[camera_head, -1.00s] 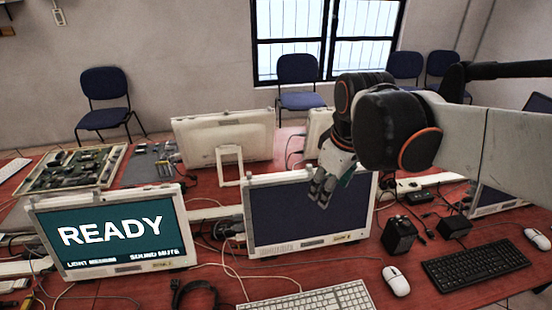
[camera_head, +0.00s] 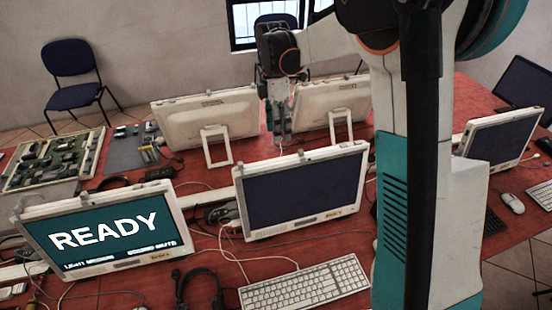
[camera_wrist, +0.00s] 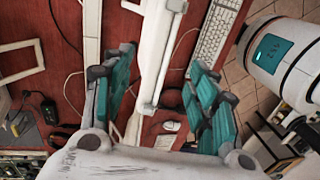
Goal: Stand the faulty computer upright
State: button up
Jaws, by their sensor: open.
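A white all-in-one computer with a dark screen (camera_head: 302,192) stands in the middle of the red table in the head view, leaning slightly back. Its narrow white top edge shows in the wrist view (camera_wrist: 160,55). My gripper (camera_head: 281,138) is open and empty, pointing down near this computer's top edge. In the wrist view its teal finger pads (camera_wrist: 160,68) stand apart, one on each side of the edge. Contact cannot be told. Another computer (camera_head: 105,232) at the left is lit and reads READY. No label marks which computer is faulty.
Two computers with their backs to me stand behind, at left (camera_head: 205,118) and right (camera_head: 332,105). A white keyboard (camera_head: 305,287) lies in front, with loose cables (camera_head: 215,252) around. Circuit boards (camera_head: 55,160) lie at the far left. Another dark-screen computer (camera_head: 500,140) stands right.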

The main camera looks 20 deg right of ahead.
aim_at(280, 160)
jog(key=b+x, duration=0.2)
jog(key=x, duration=1.1)
jog(key=shift+s+f, duration=0.1)
jog(key=shift+f, duration=0.25)
grip_shut()
